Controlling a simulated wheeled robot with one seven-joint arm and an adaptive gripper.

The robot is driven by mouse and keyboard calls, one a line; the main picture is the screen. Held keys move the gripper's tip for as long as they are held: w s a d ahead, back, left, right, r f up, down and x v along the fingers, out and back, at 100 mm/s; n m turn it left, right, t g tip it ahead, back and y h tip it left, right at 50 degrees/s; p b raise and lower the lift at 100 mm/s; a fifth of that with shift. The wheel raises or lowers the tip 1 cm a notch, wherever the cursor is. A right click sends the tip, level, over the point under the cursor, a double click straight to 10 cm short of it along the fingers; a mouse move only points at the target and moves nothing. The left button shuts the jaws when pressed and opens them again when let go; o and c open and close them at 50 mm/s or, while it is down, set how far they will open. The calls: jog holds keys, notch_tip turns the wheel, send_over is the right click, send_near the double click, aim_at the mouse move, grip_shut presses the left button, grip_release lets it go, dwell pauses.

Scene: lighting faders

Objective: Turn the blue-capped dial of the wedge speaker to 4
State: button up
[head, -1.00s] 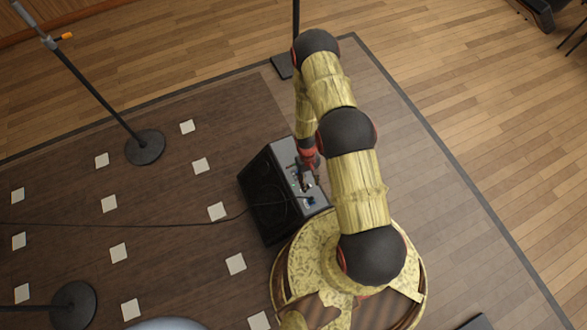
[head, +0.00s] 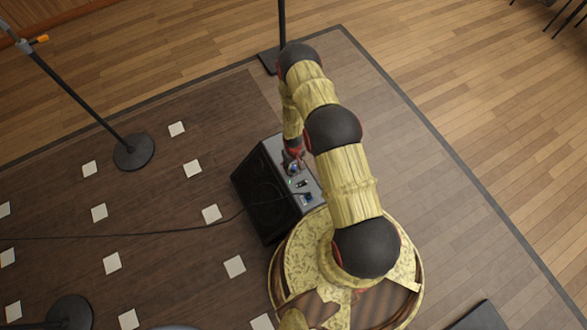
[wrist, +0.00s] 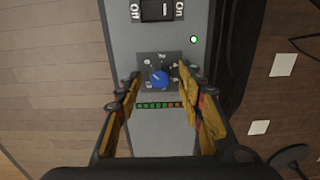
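The wedge speaker (head: 262,192) stands on the floor beside my base, with its grey control panel facing up. In the wrist view the panel (wrist: 160,45) runs down the middle. The blue-capped dial (wrist: 159,79) sits on a dark plate with small numerals around it. Its pointer direction and the numerals are too small to read surely. My gripper (wrist: 157,108) is open, with one finger on each side of the dial and nothing between them; I cannot tell whether either finger touches it. In the head view my gripper (head: 293,163) is over the panel's far end, partly hidden by my arm.
An on/off rocker switch (wrist: 158,10) and a lit green lamp (wrist: 194,39) are beyond the dial. A level-light strip (wrist: 160,105) lies on the near side. A cable (head: 150,236) runs left along the floor. A stand with a round base (head: 133,152) is at left.

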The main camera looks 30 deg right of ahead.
jog(key=shift+f, duration=0.2)
jog(key=shift+c, duration=0.6)
jog(key=c, duration=0.7)
grip_shut()
